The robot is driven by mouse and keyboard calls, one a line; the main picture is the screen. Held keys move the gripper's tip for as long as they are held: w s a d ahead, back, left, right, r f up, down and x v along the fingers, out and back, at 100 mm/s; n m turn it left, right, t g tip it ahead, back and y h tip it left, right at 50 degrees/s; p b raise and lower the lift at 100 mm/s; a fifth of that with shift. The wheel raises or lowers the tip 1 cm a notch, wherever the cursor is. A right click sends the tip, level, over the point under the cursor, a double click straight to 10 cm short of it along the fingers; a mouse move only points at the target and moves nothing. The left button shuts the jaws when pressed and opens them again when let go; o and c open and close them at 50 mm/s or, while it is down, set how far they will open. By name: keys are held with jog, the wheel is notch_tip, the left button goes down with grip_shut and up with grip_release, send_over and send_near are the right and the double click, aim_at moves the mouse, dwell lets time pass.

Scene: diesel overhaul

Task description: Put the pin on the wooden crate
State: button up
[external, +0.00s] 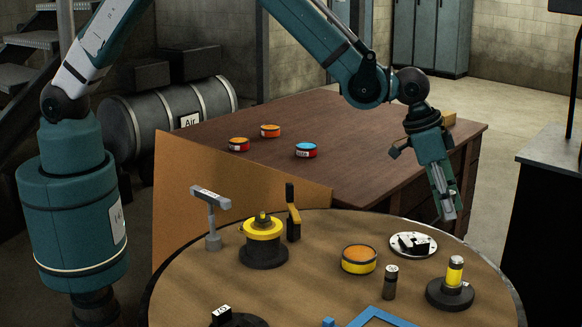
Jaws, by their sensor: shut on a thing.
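My gripper (447,203) is at the right, pointing down above the far right edge of the round table. It is shut on a small grey piece, which I take to be the pin (449,213); the fingers hide most of it.
The round table (330,235) holds a yellow-black spool (263,240), an orange-topped tin (359,259), a metal disc (413,244), a dark cylinder (390,282) and a yellow post (455,273). Several small tins, one blue-topped (306,150), sit on the brown desk (350,115). Its middle is clear.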

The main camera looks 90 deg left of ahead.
jog(key=s+a+n+y+b, duration=0.1)
jog(key=s+a+n, duration=0.15)
jog(key=a, duration=1.05)
jog(key=s+a+f+n+y, duration=0.15)
jog(key=s+a, duration=0.25)
jog(key=a, duration=1)
jog(key=s+a+n+b, duration=0.15)
jog(key=s+a, duration=0.25)
jog(key=a, duration=0.9)
jog(key=s+a+n, duration=0.3)
jog(key=s+a, duration=0.6)
jog(key=a, duration=0.5)
jog(key=shift+s+a+n+y, duration=0.25)
jog(key=shift+s+n+y, duration=0.1)
jog(key=shift+y, duration=0.1)
jog(key=shift+w, duration=0.1)
jog(key=shift+f+b, duration=0.95)
jog(key=shift+f, duration=2.25)
jog(key=shift+f+b, duration=0.4)
jog(key=shift+f, duration=1.45)
jog(key=shift+f, duration=0.15)
